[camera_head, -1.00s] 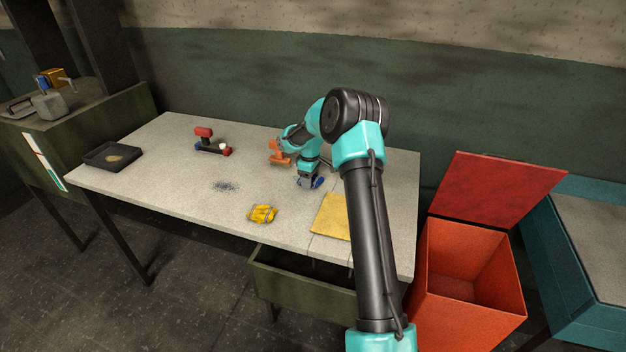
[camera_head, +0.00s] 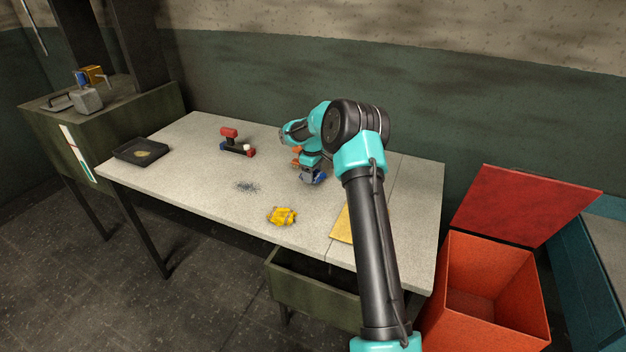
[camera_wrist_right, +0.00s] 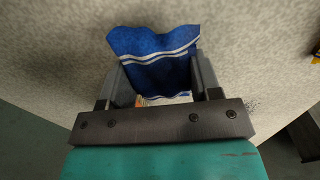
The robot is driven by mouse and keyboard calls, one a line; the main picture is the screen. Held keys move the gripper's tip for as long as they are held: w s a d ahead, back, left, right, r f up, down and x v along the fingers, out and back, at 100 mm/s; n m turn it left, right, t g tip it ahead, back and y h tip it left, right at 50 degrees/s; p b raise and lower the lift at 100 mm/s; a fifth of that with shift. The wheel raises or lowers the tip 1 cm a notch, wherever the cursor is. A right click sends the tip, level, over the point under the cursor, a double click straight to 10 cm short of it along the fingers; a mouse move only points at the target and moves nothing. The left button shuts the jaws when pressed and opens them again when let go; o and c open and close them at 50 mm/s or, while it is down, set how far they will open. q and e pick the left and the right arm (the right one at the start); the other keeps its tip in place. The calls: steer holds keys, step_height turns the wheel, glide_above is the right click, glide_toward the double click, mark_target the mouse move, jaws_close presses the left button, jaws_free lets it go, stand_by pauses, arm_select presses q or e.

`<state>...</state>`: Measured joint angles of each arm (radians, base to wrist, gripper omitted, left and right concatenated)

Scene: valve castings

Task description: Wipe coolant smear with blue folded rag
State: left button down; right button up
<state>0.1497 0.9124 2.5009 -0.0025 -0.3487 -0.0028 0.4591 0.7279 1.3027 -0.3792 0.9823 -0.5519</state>
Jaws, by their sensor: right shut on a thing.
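The blue rag (camera_head: 320,178) has white stripes. My right gripper (camera_head: 313,178) is shut on it above the right half of the table, with the arm hiding part of it. In the right wrist view the rag (camera_wrist_right: 153,58) sits between the two fingers of the gripper (camera_wrist_right: 153,82) and sticks out past them. I cannot tell whether the rag touches the table. A dark speckled patch (camera_head: 246,187) lies on the tabletop to the left of the rag; I cannot tell whether it is the coolant smear. My left gripper is out of view.
Yellow gloves (camera_head: 281,216) lie near the table's front edge and a yellow sheet (camera_head: 345,226) to their right. A red-and-dark tool (camera_head: 236,146) and a black tray (camera_head: 141,151) are further left. An orange object (camera_head: 297,153) is partly behind my arm. An open red bin (camera_head: 485,290) stands right.

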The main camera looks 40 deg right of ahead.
steer(key=shift+r, duration=2.9)
